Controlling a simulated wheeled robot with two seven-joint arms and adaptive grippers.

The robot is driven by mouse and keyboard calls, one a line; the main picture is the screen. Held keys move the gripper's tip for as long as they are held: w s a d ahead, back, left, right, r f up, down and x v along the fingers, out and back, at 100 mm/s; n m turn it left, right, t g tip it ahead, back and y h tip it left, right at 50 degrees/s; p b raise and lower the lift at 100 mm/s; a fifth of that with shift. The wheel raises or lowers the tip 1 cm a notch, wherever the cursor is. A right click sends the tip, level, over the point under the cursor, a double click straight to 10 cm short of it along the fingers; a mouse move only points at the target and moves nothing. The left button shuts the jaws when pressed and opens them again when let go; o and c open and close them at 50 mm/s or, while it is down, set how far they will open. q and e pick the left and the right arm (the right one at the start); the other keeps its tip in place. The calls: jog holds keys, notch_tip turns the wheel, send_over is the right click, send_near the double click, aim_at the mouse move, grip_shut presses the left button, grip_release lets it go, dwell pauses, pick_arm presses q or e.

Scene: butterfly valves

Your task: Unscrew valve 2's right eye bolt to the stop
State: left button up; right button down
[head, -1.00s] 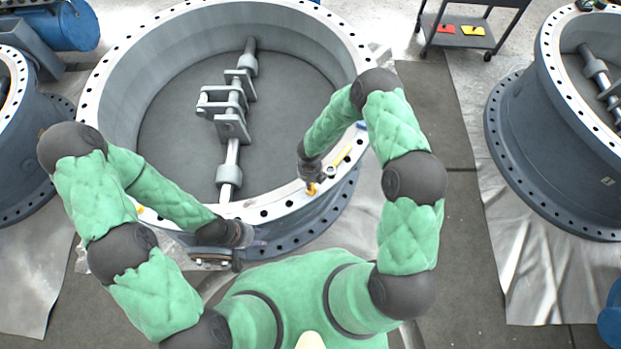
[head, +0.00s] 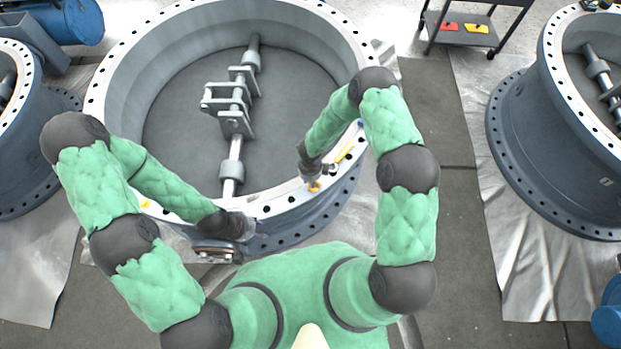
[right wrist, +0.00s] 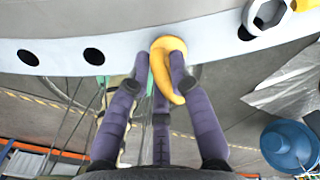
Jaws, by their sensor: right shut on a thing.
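The large grey valve body (head: 97,88) with a white drilled rim stands in the middle of the head view. The yellow right eye bolt (head: 314,187) sits at its near right rim. My right gripper (head: 312,180) is over this bolt. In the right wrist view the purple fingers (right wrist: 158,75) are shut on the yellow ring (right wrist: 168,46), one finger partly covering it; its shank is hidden. Another yellow eye bolt (head: 145,204) shows at the near left rim, partly behind my left arm. My left gripper (head: 246,228) is at the near rim; its fingers are too unclear to read.
A yellow-handled wrench (head: 344,152) lies on the rim beside the right eye bolt; its silver ring end (right wrist: 268,12) shows in the right wrist view. Other valves stand at left (head: 35,150) and right (head: 520,150). A dark cart (head: 460,28) stands behind. Floor between valves is clear.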

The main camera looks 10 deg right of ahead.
dwell(0.5)
jog(key=c, duration=1.1)
grip_release()
notch_tip(320, 180, up, 12)
